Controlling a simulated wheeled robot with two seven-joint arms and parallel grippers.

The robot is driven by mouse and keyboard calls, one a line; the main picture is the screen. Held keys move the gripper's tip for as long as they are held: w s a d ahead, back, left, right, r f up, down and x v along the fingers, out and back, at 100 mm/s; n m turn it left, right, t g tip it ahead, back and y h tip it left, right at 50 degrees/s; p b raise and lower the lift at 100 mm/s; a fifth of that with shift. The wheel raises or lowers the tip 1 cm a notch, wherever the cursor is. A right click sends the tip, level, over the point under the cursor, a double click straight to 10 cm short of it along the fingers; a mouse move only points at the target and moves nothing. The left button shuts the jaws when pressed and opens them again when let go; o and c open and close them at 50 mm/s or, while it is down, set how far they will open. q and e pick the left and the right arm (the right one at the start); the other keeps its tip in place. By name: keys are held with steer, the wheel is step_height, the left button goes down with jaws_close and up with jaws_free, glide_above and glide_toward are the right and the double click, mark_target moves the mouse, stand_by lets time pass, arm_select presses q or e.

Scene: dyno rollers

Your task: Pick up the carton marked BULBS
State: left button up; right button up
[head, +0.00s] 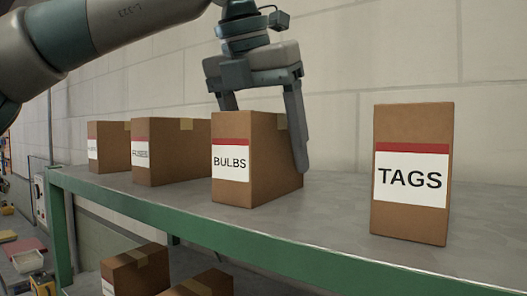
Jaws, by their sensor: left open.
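The carton marked BULBS (231,185) is a brown box with a red-and-white label. It stands upright on the grey shelf top (325,222) in the head view. My left gripper (265,140) is open and comes down from above over this carton. One finger shows along the carton's right side, and the other is partly hidden behind its top left. I cannot tell whether the fingers touch the carton. My right gripper is not in view.
The TAGS carton (411,222) stands to the right, with clear shelf between. The green shelf edge (180,220) runs along the front. More cartons (135,270) sit below.

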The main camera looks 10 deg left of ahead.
arm_select(q)
steer(key=shift+f+b, duration=0.25)
steer(key=shift+b, duration=0.1)
stand_by(0.7)
steer(key=c, duration=1.4)
